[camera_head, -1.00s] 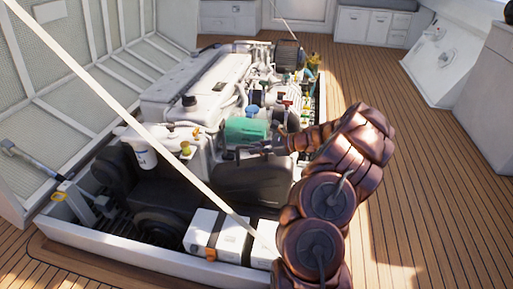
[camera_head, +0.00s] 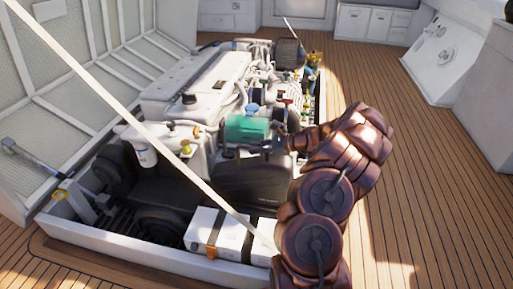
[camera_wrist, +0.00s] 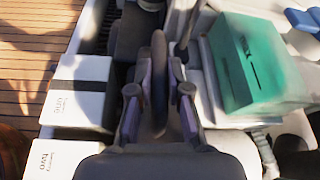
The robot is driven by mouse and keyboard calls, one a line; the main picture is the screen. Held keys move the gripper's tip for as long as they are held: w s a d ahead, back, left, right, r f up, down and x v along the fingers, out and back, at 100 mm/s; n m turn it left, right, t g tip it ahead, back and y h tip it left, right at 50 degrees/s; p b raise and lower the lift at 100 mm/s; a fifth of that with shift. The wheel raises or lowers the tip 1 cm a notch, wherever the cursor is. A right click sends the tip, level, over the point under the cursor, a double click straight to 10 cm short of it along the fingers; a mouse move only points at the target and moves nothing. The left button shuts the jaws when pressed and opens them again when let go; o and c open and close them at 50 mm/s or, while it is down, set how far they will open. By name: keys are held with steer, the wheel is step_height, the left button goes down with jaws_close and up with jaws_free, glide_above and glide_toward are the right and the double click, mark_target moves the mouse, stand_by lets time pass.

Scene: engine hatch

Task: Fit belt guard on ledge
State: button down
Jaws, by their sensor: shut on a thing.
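The belt guard (camera_head: 250,184), a dark rounded plate, stands over the near end of the engine in the head view. In the wrist view it shows nearly edge-on as a thin dark strip (camera_wrist: 159,70) between the fingers. My gripper (camera_head: 268,147) is shut on its upper edge. The gripper's two fingers also show on either side of it in the wrist view (camera_wrist: 159,105). The ledge cannot be clearly made out; the guard hides what lies behind it. I cannot tell whether the guard touches the engine.
A teal box (camera_head: 247,129) sits on the engine (camera_head: 205,85) just behind the gripper. White battery boxes (camera_head: 207,229) with dark straps lie in front. A pale slanting strut (camera_head: 120,118) crosses the left side of the view. Wooden deck (camera_head: 420,190) is clear at right.

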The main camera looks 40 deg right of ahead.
steer(key=c, duration=1)
jaws_free()
steer(key=shift+c, duration=0.2)
steer(key=shift+s, duration=0.1)
steer(key=v, duration=1.2)
